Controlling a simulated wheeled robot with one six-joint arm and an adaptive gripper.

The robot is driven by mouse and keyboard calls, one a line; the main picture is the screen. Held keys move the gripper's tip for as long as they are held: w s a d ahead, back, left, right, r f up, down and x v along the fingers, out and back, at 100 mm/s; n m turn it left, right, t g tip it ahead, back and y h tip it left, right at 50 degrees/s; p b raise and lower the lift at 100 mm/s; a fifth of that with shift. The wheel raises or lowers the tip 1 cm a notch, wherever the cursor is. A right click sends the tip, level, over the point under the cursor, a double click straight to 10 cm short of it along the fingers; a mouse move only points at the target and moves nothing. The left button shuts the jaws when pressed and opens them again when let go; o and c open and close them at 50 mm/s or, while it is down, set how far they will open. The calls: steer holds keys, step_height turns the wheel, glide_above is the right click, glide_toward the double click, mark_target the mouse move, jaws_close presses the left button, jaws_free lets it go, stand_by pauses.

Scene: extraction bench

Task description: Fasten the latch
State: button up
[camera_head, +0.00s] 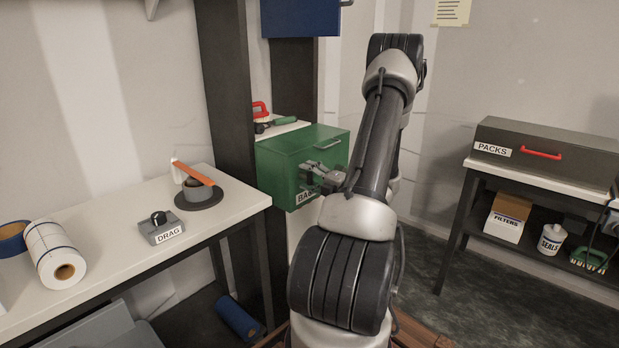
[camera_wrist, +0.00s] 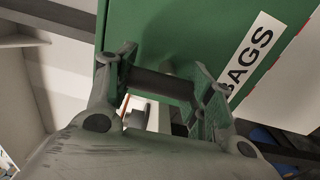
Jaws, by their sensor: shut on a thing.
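A green box (camera_head: 287,158) labelled BAGS stands beyond my arm in the head view. Its green front (camera_wrist: 205,25) and white label show in the wrist view. My gripper (camera_head: 314,170) is at the front of this box, near the label. In the wrist view my gripper (camera_wrist: 160,86) has a finger on each side of a dark bar (camera_wrist: 162,84) and is shut on it. I cannot tell whether this bar is the latch or a handle. My gripper and arm hide part of the front, and no separate latch shows clearly.
A white bench (camera_head: 100,243) at left holds a DRAG dial box (camera_head: 162,226), an orange lever (camera_head: 194,174) and paper rolls (camera_head: 56,254). Dark posts (camera_head: 226,90) stand beside the green box. A PACKS case (camera_head: 560,151) sits on the right bench. Floor shows between.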

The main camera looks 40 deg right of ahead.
steer(key=shift+m, duration=0.3)
steer(key=o, duration=1)
steer(key=shift+o, duration=0.2)
steer(key=s+d, duration=0.1)
steer(key=s, duration=1.1)
